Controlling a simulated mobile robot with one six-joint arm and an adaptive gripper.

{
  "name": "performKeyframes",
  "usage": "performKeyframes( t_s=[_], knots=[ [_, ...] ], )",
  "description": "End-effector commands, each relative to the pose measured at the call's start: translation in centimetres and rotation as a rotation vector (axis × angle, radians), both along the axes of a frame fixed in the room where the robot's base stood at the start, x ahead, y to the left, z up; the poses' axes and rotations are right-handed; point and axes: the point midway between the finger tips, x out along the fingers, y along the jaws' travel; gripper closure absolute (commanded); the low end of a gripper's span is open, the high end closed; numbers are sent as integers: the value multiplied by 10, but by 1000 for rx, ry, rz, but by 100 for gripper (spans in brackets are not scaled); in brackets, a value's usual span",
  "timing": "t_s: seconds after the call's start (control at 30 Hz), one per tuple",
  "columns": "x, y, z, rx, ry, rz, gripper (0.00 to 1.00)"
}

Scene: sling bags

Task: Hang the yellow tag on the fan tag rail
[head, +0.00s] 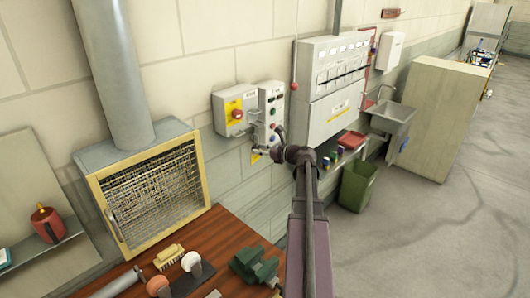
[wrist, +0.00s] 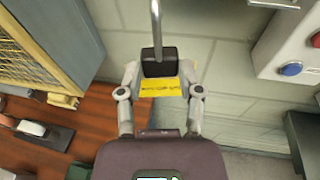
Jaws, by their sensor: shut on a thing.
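My gripper (wrist: 160,88) is shut on the yellow tag (wrist: 160,88), with one finger at each side. The tag has dark print. A black block and a thin grey metal rod or loop stand above it in the wrist view. In the head view my gripper (head: 264,151) is in front of the wall, just below the control boxes, with a small patch of the yellow tag (head: 255,158) showing. I cannot clearly make out the fan tag rail; a metal edge shows at the top right of the wrist view.
A grey box with a red knob on yellow (head: 237,113) and a button panel (head: 272,108) hang on the wall. A mesh-fronted hood (head: 155,190) stands left, above a wooden bench (head: 215,245) with brushes and a green vise (head: 255,264). A green bin (head: 357,186) stands right.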

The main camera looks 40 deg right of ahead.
Motion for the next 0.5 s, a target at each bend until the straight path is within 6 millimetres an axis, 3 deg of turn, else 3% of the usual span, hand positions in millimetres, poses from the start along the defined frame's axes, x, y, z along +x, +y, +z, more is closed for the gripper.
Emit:
performKeyframes(
  t_s=[0.5],
  knots=[
    [37, 2, 0, 0, 0, 1, 100]
  ],
)
